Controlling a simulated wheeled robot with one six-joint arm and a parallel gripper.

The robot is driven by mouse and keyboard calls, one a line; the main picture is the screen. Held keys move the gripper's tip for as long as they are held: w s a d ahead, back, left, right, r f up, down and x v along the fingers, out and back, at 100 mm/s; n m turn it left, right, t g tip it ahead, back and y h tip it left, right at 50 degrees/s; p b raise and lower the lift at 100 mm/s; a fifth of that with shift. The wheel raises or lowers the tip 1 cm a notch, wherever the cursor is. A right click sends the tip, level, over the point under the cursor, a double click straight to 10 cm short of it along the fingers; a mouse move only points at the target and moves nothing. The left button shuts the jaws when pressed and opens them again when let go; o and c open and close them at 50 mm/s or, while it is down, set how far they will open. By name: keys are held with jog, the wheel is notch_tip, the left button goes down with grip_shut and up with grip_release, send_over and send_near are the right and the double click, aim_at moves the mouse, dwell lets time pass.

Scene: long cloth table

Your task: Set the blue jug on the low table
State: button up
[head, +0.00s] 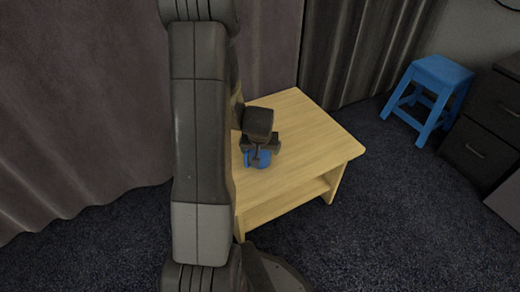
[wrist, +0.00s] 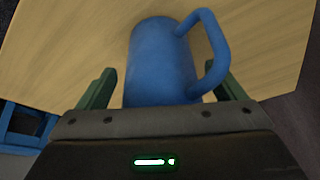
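The blue jug (wrist: 160,65) is in the middle of the wrist view, with its looped handle to the right. In the head view only a small part of the jug (head: 260,159) shows below my gripper (head: 262,148). The low table (head: 305,130) is pale wood with a lower shelf. The jug appears to stand on its top, though its base contact is not clear. In the wrist view my gripper (wrist: 164,88) has its green fingers apart, one on each side of the jug, with visible gaps between the fingers and the jug body.
A blue stool (head: 437,82) and a dark drawer unit (head: 492,125) stand to the right, apart from the table. Curtains (head: 90,100) hang behind. The tabletop right of the jug is bare. Dark carpet (head: 390,215) in front is clear.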

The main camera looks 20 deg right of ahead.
jog(key=shift+r+p, duration=0.35)
jog(key=shift+r, duration=0.15)
jog(key=p+v, duration=0.3)
jog(key=v, duration=0.8)
jog(key=shift+s+a+p, duration=0.15)
jog(key=shift+s+p, duration=0.1)
jog(key=shift+p, duration=0.05)
jog(key=b+x, duration=0.4)
jog(key=x, duration=0.8)
jog(key=shift+w, duration=0.15)
jog(key=shift+r+p, duration=0.4)
jog(key=shift+r, duration=0.65)
